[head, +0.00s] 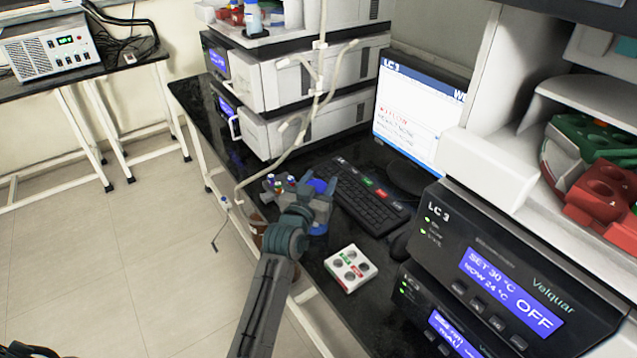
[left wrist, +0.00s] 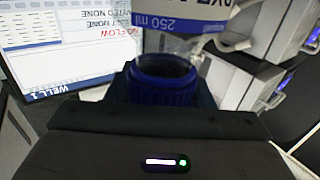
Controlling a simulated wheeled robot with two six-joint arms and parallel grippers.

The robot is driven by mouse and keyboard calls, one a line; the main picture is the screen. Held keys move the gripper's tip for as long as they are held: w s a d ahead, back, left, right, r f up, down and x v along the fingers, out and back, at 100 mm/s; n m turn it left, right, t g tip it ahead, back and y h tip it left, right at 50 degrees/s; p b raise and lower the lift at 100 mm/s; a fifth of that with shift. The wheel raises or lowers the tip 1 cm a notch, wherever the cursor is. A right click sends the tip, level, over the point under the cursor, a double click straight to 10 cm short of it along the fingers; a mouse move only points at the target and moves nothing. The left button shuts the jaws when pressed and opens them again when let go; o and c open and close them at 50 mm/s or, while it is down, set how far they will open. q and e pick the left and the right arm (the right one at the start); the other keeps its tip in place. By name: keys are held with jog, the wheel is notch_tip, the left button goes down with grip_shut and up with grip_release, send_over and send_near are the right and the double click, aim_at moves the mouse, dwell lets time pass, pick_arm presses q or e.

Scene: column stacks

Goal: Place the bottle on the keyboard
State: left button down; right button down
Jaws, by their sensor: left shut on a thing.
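My left gripper (head: 321,195) is over the black bench, at the near left end of the black keyboard (head: 368,200). It is shut on the bottle. The bottle's blue cap (left wrist: 165,82) shows between the fingers in the left wrist view, with clear glass and a white label (left wrist: 188,12) marked 250 ml beyond it. In the head view a blue part of the bottle (head: 319,186) shows at the fingers; my gripper hides most of the rest. I cannot tell whether the bottle touches anything below. My right gripper is not in view.
A small rack with coloured vial caps (head: 283,184) stands left of my gripper. A white block with round holes (head: 350,268) lies nearer, and a mouse (head: 398,244) is to its right. A monitor (head: 421,108) stands behind the keyboard. Instrument stacks (head: 300,85) flank the bench space.

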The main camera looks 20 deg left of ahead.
pick_arm(q)
jog(key=c, duration=0.7)
grip_release()
jog(key=shift+f, duration=0.15)
jog(key=shift+o, duration=0.2)
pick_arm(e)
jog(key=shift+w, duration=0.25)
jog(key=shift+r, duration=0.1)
pick_arm(q)
jog(key=shift+s, duration=0.25)
jog(key=s+b, duration=0.1)
jog(key=s, duration=1)
jog(key=shift+s+a+b, duration=0.2)
jog(key=shift+a+b, duration=0.15)
jog(key=shift+a, duration=0.1)
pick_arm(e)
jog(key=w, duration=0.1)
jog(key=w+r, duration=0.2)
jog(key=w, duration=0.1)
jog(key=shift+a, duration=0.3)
